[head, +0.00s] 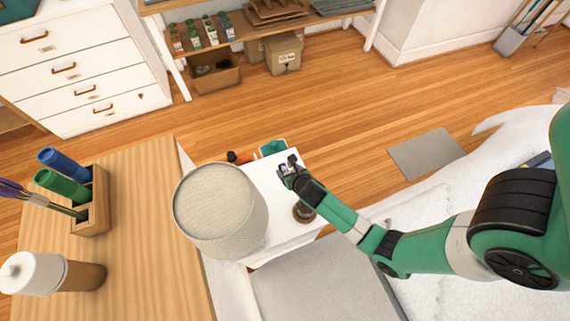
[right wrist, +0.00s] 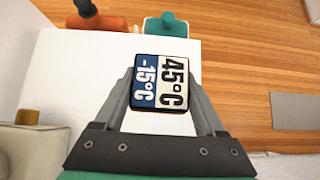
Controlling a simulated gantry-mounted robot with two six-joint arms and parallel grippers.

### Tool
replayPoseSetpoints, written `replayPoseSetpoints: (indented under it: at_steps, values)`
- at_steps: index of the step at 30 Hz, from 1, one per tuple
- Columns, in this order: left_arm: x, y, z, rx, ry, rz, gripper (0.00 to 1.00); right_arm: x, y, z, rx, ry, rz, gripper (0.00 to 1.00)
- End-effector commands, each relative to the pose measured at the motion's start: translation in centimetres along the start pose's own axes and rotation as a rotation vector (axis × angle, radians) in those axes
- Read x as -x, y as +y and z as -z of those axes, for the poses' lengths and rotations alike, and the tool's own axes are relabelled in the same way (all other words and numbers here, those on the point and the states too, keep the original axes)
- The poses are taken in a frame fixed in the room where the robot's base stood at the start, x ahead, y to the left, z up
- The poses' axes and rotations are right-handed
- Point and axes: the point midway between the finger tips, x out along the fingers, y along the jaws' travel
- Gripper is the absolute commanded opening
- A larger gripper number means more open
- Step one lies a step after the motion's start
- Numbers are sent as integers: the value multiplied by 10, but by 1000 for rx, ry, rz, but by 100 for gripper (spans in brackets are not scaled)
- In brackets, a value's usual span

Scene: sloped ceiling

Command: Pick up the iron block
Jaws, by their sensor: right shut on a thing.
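A small block with a blue and white face printed "45°C" and "-15°C" sits between the fingers of my right gripper (right wrist: 160,95) in the right wrist view; this is the iron block (right wrist: 160,70). The fingers are shut on its sides. In the head view, my right gripper (head: 287,168) is over the white tabletop (head: 285,190), and the block shows only as a small dark and light patch. Whether the block touches the tabletop is hard to tell. My left gripper is not in view.
A teal object (right wrist: 166,25) and an orange object with a dark part (right wrist: 97,22) are at the tabletop's far edge. A round brown object (head: 303,212) is near my right wrist. A large pale cylinder (head: 220,210) stands to the left. Wooden floor lies beyond.

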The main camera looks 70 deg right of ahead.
Motion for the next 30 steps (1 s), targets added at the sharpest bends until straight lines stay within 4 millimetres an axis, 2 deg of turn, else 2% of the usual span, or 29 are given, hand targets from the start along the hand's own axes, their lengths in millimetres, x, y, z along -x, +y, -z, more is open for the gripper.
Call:
replayPoseSetpoints:
  at_steps: [1,2,3,9,12,17,30]
  values:
    - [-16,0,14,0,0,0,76,26,1,-10,3,-4,-4,0]
    - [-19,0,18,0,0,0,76,35,1,-10,3,-4,-4,0]
    - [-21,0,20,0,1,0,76,45,1,-1,7,-1,-4,0]
    - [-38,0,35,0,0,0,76,92,1,18,7,-1,-3,0]
    - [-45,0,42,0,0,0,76,105,1,24,5,-1,-4,0]
    - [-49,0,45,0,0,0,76,113,1,31,1,-3,-2,0]
    - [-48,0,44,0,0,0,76,112,1,32,-1,-3,-1,0]
